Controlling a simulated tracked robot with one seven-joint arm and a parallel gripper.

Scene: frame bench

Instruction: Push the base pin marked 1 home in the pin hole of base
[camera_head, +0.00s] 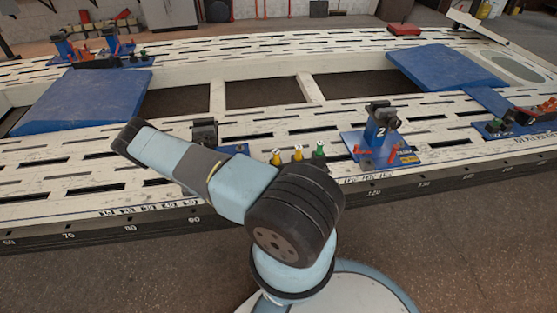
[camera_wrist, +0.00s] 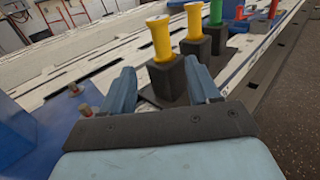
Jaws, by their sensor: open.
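My gripper (camera_wrist: 161,82) is open in the wrist view, its two blue fingers apart with nothing gripped. Beyond and between the fingertips stands a yellow pin (camera_wrist: 160,40), upright in a dark block. It also shows in the head view (camera_head: 276,158), next to another yellow pin (camera_head: 298,153) and a green pin (camera_head: 319,149). No number is readable on any pin. A blue base with a dark clamp (camera_head: 204,132) is partly hidden behind my arm; its pin hole cannot be made out. My gripper is hidden in the head view.
A blue base marked 2 (camera_head: 380,135) stands right of the pins. Blue ramps (camera_head: 85,100) and slotted white rails (camera_head: 60,160) make up the bench. More bases stand at the far left and right.

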